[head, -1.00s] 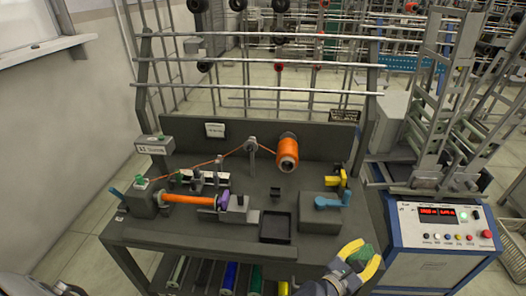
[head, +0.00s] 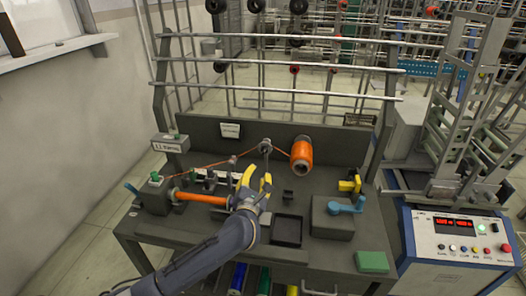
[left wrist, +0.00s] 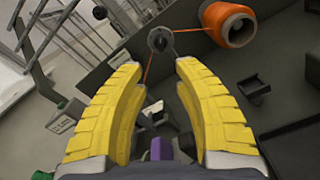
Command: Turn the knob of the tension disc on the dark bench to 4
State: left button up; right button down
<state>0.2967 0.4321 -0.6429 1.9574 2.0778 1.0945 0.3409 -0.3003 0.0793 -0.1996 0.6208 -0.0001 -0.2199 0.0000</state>
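The tension disc (head: 265,146) is a small round grey part on a post at the back middle of the dark bench (head: 190,250). An orange thread runs to it. In the left wrist view the disc (left wrist: 160,40) shows just beyond the fingertips, nearly centred between them. Its knob setting is too small to read. My left gripper (head: 257,178) is open and empty, in front of the disc and apart from it. Its yellow fingers stand wide apart in the left wrist view (left wrist: 158,68). My right gripper is not in view.
An orange spool (head: 301,154) stands right of the disc. The winder's orange bobbin (head: 202,198) lies left of my gripper. A dark tray (head: 287,230), a box with a blue handle (head: 333,220) and a green block (head: 372,262) are to the right.

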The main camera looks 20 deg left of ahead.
aim_at(264, 152)
pick_arm(q)
jog(key=w, duration=0.5)
jog(key=w+a, duration=0.1)
jog(key=w, duration=0.9)
jog(key=shift+a, duration=0.35)
jog(key=shift+c, duration=0.5)
grip_shut()
